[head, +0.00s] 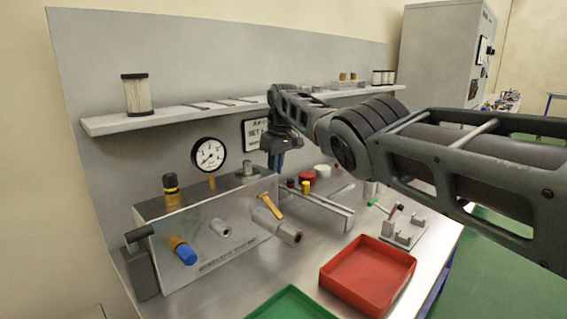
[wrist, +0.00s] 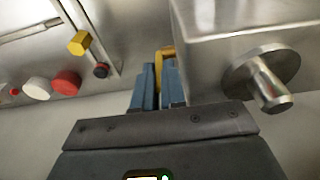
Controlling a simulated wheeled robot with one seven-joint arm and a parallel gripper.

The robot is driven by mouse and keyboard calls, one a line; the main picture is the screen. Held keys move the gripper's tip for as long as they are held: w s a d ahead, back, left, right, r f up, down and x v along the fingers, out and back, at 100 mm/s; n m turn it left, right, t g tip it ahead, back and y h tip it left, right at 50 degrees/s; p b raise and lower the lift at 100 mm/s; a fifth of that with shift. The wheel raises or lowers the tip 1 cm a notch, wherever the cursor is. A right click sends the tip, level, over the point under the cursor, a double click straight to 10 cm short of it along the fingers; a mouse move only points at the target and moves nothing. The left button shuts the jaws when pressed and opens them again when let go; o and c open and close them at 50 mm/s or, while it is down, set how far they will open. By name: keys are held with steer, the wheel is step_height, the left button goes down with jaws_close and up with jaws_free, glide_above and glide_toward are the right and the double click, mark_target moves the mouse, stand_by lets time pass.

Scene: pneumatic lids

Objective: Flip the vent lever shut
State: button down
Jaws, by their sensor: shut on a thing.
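The steel manifold block (head: 200,235) stands against the back panel. My gripper (head: 277,162) reaches down at the block's right end, fingers pointing down. In the wrist view the blue fingers (wrist: 157,85) are closed around a yellow piece (wrist: 165,53) beside the block's end wall, which looks like the vent lever. Only its bent upper part shows; the rest is hidden between and beyond the fingers. In the head view this piece is hidden behind the fingers and block. Another yellow handle (head: 269,206) sits on the pipe valve at the block's front.
A round steel fitting (wrist: 268,82) stands on the block close to my fingers. A pressure gauge (head: 208,155) rises behind the block. A red tray (head: 367,300) and green tray (head: 288,305) lie in front. Red and white caps (wrist: 52,85) lie nearby. A shelf (head: 190,115) runs above.

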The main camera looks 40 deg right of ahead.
steer(key=shift+a+f, duration=0.1)
stand_by(0.4)
steer(key=c, duration=1.5)
jaws_free()
steer(key=shift+w, duration=0.1)
steer(key=shift+s+r+b, duration=0.15)
steer(key=shift+s+r, duration=0.05)
steer(key=shift+r, duration=1.1)
steer(key=shift+s+r+b, duration=0.1)
steer(key=shift+s+r, duration=0.1)
steer(key=shift+r, duration=1.05)
steer(key=shift+s+r+b, duration=0.15)
steer(key=shift+s+r, duration=0.05)
steer(key=shift+r, duration=1.1)
